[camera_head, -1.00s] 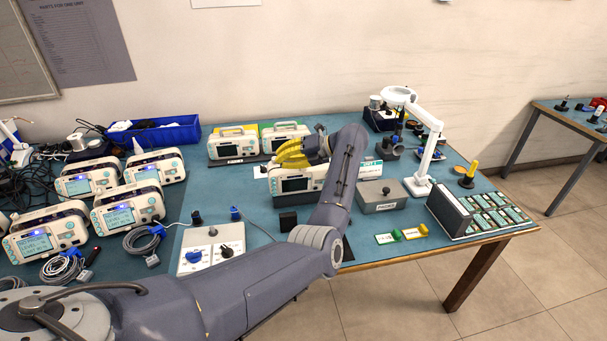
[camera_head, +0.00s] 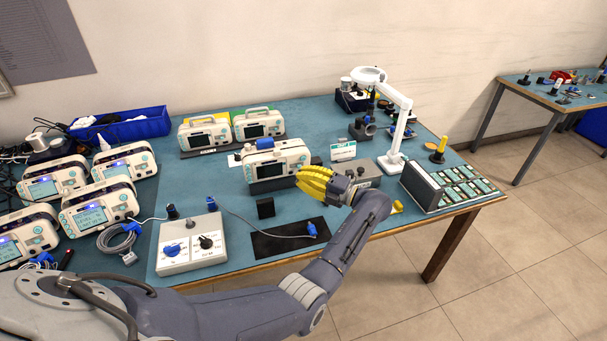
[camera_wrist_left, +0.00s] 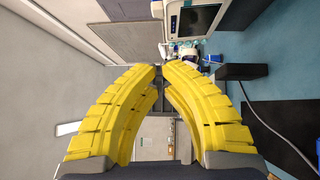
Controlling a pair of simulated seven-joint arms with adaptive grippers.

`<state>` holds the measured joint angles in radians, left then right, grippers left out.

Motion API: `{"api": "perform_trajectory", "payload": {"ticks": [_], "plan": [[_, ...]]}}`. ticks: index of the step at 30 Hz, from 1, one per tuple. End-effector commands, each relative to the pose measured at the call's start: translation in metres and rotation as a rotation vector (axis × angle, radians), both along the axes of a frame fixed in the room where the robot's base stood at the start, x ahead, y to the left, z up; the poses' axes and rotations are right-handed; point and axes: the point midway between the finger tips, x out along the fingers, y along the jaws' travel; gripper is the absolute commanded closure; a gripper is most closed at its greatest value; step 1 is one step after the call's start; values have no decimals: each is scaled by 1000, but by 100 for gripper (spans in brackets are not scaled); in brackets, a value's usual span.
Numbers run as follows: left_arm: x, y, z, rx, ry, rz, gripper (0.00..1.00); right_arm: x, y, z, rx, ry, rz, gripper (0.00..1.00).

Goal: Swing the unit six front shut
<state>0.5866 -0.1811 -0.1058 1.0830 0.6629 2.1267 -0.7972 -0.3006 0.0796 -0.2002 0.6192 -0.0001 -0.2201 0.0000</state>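A white monitor unit (camera_head: 277,158) with a dark screen and a blue patch on top stands alone on a dark base in the middle of the bench. I take it as unit six, but no number is readable. Its front faces me, and I cannot tell whether it is fully closed. The unit also shows at the top of the left wrist view (camera_wrist_left: 197,20). My left gripper (camera_head: 303,181) has yellow ribbed fingers, drawn together and empty, in front of the unit's lower right. In the left wrist view the fingertips (camera_wrist_left: 161,69) nearly meet. My right gripper is out of view.
A grey box (camera_head: 361,173) sits right behind my left gripper. A magnifier lamp (camera_head: 397,130) stands further right. A control box (camera_head: 188,243) and black mat (camera_head: 285,241) lie in front. Two monitors (camera_head: 205,132) stand behind; several crowd the left.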

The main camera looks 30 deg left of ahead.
Motion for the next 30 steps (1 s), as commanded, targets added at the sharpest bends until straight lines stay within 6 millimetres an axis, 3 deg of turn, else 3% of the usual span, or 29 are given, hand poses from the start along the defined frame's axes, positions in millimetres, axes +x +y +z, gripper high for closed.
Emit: {"api": "perform_trajectory", "payload": {"ticks": [13, 21, 30], "plan": [[2, 79, 6, 2, -2, 1, 100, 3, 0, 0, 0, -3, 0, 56], [25, 96, 9, 1, -1, 0, 100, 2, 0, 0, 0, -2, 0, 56], [31, 102, 8, -2, -1, 1, 100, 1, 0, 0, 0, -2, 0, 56]]}}
